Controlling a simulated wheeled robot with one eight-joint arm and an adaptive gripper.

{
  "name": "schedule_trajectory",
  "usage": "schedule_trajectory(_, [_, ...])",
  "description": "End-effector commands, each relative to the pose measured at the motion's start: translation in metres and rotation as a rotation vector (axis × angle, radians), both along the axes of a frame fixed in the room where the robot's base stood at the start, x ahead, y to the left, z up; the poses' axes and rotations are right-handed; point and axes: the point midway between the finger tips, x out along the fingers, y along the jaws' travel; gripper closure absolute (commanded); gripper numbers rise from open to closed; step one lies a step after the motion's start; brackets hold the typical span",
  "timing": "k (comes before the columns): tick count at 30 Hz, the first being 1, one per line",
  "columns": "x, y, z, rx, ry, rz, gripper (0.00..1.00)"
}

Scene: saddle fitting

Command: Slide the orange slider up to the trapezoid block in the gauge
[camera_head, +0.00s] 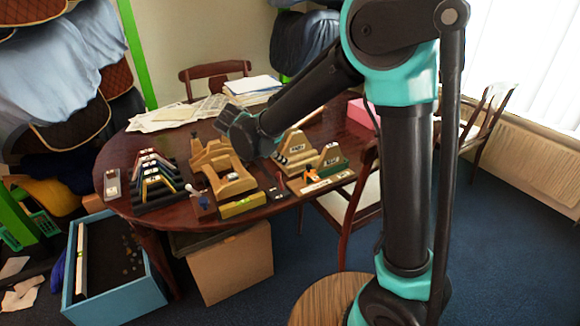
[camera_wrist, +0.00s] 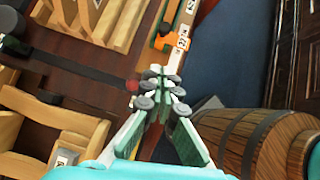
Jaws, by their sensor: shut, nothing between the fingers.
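The orange slider (camera_head: 311,173) sits at the left part of the pale gauge strip (camera_head: 328,183) near the front right table edge. In the wrist view, the orange slider (camera_wrist: 161,41) is near the top centre, beside a numbered label on the gauge strip (camera_wrist: 173,77). My gripper (camera_wrist: 158,88) is shut and empty, its fingertips appearing just below the slider in that view, apart from it. A green-based wooden block (camera_head: 330,158) with a dark label stands behind the strip. I cannot tell for sure which piece is the trapezoid block.
A wooden frame (camera_head: 222,172), a stepped rack (camera_head: 155,180) and a second labelled wooden block (camera_head: 294,147) crowd the table (camera_head: 120,160). Papers (camera_head: 165,115) lie at the back. A chair (camera_head: 362,205) stands at the right; a barrel (camera_wrist: 250,140) is close in the wrist view.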

Motion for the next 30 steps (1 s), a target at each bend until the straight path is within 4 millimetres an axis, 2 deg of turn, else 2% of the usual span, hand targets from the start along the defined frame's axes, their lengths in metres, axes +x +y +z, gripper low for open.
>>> schedule_trajectory(5, [-0.010, 0.011, 0.017, 0.000, 0.000, 0.001, 1.00])
schedule_trajectory(11, [-0.006, 0.008, 0.025, 0.036, 0.015, -0.048, 0.78])
schedule_trajectory(15, [0.015, -0.011, 0.033, 0.157, 0.061, -0.202, 0.60])
schedule_trajectory(16, [0.020, -0.016, 0.036, 0.193, 0.072, -0.249, 0.59])
schedule_trajectory(24, [0.063, -0.065, 0.079, 0.520, 0.159, -0.672, 0.59])
schedule_trajectory(30, [0.079, -0.086, 0.106, 0.667, 0.187, -0.860, 0.59])
